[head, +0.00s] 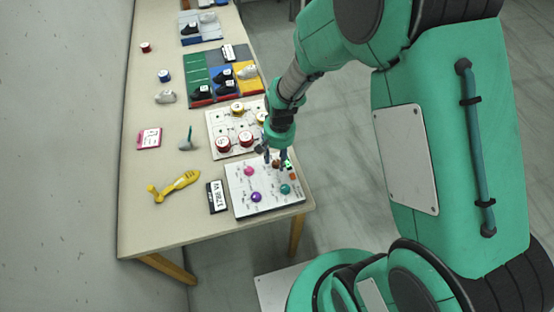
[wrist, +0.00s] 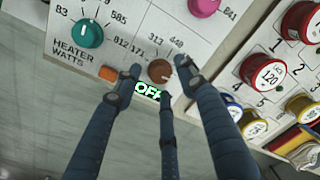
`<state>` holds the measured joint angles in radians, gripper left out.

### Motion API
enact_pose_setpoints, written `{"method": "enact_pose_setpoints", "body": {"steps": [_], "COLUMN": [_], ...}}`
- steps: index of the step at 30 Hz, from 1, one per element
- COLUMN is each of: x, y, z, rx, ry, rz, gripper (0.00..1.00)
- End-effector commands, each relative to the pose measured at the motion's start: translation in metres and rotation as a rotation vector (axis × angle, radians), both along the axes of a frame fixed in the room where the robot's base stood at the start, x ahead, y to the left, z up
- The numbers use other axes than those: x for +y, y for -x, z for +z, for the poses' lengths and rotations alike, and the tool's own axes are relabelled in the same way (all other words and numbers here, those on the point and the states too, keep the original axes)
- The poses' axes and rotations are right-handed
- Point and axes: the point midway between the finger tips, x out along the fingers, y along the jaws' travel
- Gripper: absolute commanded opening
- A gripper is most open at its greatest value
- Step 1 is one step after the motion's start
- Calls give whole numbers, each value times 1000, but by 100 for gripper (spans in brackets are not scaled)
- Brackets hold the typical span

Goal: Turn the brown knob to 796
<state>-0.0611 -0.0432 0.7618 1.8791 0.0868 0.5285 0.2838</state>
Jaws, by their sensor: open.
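The brown knob (wrist: 159,71) sits near the edge of a white panel (wrist: 130,20). Printed numbers near it include 171, 313 and 440; I cannot read 796 in either view. In the head view the brown knob (head: 276,163) shows small under my gripper (head: 274,157). In the wrist view the open fingers of my gripper (wrist: 157,74) are spread around the knob, one at its left, one at its right and one below. I cannot tell whether they touch it. The knob's pointer direction is unclear.
A teal knob (wrist: 87,33) labelled heater watts and a pink knob (wrist: 203,6) are nearby. A purple knob (head: 256,197) is also on the panel. A green OFF display (wrist: 148,90) and an orange switch (wrist: 109,73) lie beside the brown knob. A board of red and yellow spools (head: 216,125) adjoins.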

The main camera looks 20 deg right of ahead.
Motion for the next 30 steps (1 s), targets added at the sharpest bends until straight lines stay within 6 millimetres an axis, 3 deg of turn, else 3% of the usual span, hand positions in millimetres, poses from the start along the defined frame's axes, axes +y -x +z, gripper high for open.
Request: {"method": "enact_pose_setpoints", "body": {"steps": [11,18,30], "x": [0,0,0], "y": [0,0,0], "z": [-4,-4,-3], "rx": [1,1,2], "ry": [0,0,-1], "rz": [0,0,86], "gripper": [41,0,0]}}
